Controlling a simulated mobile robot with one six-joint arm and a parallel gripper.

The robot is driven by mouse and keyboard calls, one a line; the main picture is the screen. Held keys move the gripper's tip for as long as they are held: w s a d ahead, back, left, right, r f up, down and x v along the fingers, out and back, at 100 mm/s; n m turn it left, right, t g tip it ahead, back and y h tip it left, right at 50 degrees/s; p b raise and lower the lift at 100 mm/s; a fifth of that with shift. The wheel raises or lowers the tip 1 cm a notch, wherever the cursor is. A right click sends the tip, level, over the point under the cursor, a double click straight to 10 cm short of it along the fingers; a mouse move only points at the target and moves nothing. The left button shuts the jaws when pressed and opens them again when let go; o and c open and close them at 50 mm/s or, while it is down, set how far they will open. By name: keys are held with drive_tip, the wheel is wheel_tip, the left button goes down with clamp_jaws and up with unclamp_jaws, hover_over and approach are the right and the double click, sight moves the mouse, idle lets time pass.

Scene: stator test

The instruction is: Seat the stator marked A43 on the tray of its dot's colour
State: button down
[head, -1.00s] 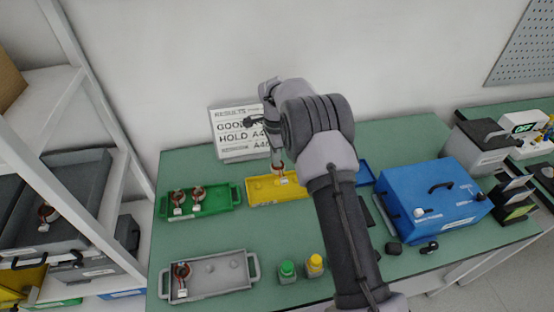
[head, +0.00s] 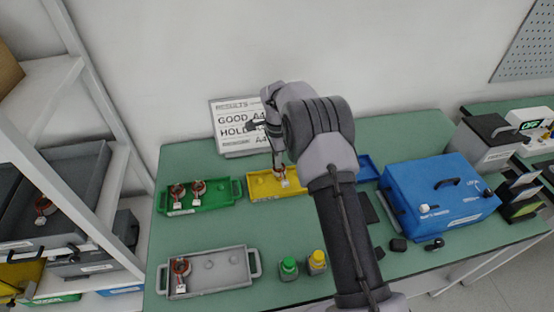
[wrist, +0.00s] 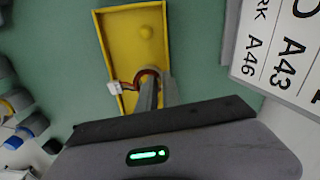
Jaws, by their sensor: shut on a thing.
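My gripper (head: 277,163) is shut on a copper-coloured stator (head: 280,172) with a white tag. It holds it over the right part of the yellow tray (head: 262,197). In the wrist view the grey fingers (wrist: 158,92) grip the stator (wrist: 148,73) inside the outline of the yellow tray (wrist: 121,45). A bare yellow peg (wrist: 146,32) stands farther along that tray. I cannot tell whether the stator touches the tray floor. Its mark and any dot are not readable. The results board (head: 232,122) shows A43 in the wrist view (wrist: 290,62).
A green tray (head: 216,204) at left holds two stators. A grey tray (head: 222,287) in front holds one stator at its left end. A blue tray (head: 368,168) is partly behind my arm. Green and yellow bottles (head: 288,268) and a blue box (head: 440,200) stand nearby.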

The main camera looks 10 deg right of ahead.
drive_tip(key=shift+f, duration=0.1)
drive_tip(key=shift+f+b, duration=0.8)
drive_tip(key=shift+f, duration=0.15)
drive_tip(key=shift+f, duration=0.25)
drive_tip(key=c, duration=1.7)
unclamp_jaws()
drive_tip(key=shift+r+p, duration=1.3)
drive_tip(key=shift+r, duration=1.25)
drive_tip(key=o, duration=0.6)
drive_tip(key=shift+c, duration=0.2)
